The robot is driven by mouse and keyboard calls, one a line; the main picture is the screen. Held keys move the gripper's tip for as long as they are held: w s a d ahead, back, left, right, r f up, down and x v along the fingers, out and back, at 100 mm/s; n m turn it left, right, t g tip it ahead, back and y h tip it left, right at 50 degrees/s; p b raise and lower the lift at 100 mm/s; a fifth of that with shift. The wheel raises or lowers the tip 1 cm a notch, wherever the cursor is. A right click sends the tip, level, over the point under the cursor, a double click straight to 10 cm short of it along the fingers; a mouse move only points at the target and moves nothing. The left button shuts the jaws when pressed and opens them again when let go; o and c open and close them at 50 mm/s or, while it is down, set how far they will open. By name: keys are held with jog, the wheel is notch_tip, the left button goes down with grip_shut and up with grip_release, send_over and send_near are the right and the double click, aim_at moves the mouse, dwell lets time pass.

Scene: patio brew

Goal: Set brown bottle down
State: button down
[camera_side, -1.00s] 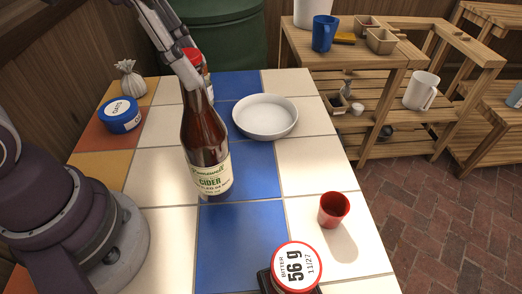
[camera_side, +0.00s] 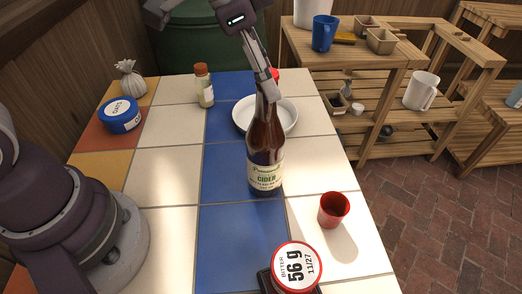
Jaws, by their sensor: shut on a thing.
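The brown bottle (camera_side: 265,148), with a cream cider label, is upright over the right edge of the blue tile strip. My gripper (camera_side: 267,86) is shut on its neck from above. The bottle's base looks close to the tiled table (camera_side: 163,170), but I cannot tell whether it touches. The bottle and gripper hide part of the white dish (camera_side: 287,113) behind them. A bit of red shows behind the gripper; what it belongs to is mostly hidden.
A red cup (camera_side: 333,211) stands right of the bottle, and a tin marked 56 g (camera_side: 297,266) is in front. The blue tiles left of the bottle are clear.

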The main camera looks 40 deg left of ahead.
jog(key=shift+f, duration=0.15)
jog(key=c, duration=0.8)
grip_release()
jog(key=v, duration=0.8)
jog(key=s+a+f+n+t+y, duration=0.1)
jog(key=s+a+f+n, duration=0.2)
jog(key=s+a+n, duration=0.1)
jog(key=s+a+f+n+t+y, duration=0.1)
jog(key=s+a+f+n+y, duration=0.1)
jog(key=s+a+f+n, duration=0.1)
jog(key=s+a+n, duration=0.1)
jog(key=a+n, duration=0.1)
jog(key=a, duration=0.1)
jog(key=shift+a+f, duration=0.3)
jog(key=shift+a, duration=0.05)
jog(key=shift+s, duration=0.1)
